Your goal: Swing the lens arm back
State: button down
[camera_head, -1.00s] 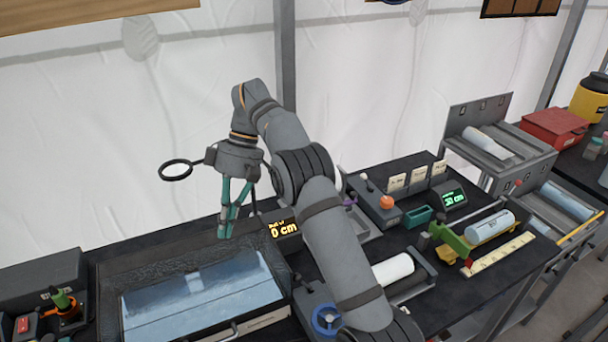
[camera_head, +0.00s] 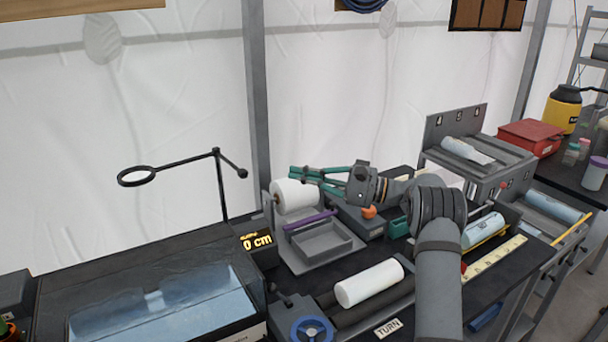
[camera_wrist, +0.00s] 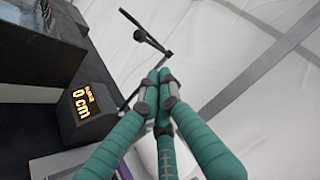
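The lens arm (camera_head: 185,164) is a thin black bar on an upright black post (camera_head: 222,190). Its round lens ring (camera_head: 136,176) points left, above the back of the water tank, and a short stub with a black knob (camera_head: 243,174) points right. My gripper (camera_head: 292,176) has teal fingers pointing left, to the right of the post and apart from it. In the wrist view its fingertips (camera_wrist: 162,78) are together with nothing between them.
The water tank (camera_head: 40,285) stands at left, with a "0 cm" display (camera_head: 257,241) beside it. A white roll (camera_head: 293,196) and a grey tray (camera_head: 322,243) with a purple bar lie near my gripper. A white cylinder (camera_head: 370,282) lies in front.

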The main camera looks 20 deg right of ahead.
jog(key=w+a+r+p, duration=0.1)
jog(key=w+a+p, duration=0.1)
jog(key=a, duration=0.6)
jog(key=shift+a+p, duration=0.35)
jog(key=shift+p, duration=0.35)
jog(key=shift+r, duration=0.1)
